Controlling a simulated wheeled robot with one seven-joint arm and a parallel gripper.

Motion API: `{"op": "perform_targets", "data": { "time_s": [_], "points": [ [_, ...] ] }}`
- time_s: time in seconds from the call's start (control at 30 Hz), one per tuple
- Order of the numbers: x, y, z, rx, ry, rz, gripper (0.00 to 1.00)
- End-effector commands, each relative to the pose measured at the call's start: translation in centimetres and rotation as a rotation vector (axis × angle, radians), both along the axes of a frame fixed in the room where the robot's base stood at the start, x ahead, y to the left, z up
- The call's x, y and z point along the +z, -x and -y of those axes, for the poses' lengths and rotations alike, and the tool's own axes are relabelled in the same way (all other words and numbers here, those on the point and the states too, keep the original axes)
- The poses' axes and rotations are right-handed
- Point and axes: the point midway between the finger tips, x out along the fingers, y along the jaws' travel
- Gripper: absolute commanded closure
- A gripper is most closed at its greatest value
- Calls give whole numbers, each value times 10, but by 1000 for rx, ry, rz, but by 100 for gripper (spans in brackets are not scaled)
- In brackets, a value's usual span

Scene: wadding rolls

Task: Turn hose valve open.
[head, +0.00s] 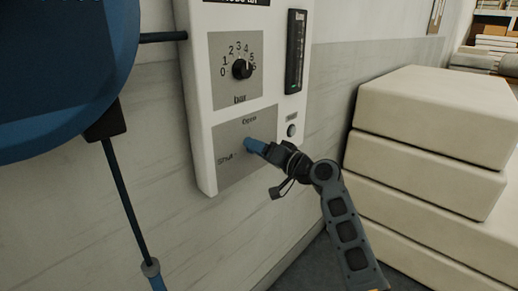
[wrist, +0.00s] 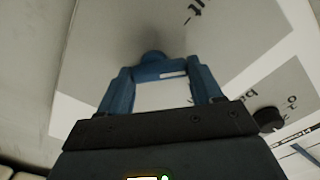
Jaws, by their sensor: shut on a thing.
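The blue hose valve handle (head: 255,145) is on the lower grey plate (head: 233,172) of a white wall panel (head: 201,148). "Open" is printed above the handle and "Shut" to its left. My gripper (head: 268,150) reaches in from the lower right and is shut on the handle's outer end. In the wrist view, the fingers of my gripper (wrist: 162,82) stand on either side, with the blue handle (wrist: 152,58) at their tips against the panel. The gripper hides part of the handle, so I cannot tell its exact angle.
A black pressure dial (head: 242,69) marked in bar sits above the valve, with a gauge (head: 295,50) and small button (head: 291,131) to the right. A big blue drum (head: 60,70) stands at left. Stacked cream blocks (head: 430,120) crowd the right of my arm.

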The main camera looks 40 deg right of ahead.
Motion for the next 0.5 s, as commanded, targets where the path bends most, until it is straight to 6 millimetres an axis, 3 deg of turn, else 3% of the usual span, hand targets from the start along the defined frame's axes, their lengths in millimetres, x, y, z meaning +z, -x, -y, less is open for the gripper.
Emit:
{"op": "perform_targets", "data": {
  "time_s": [0.5],
  "points": [
    [1,0,4,-1,-483,-18,65]
  ]
}}
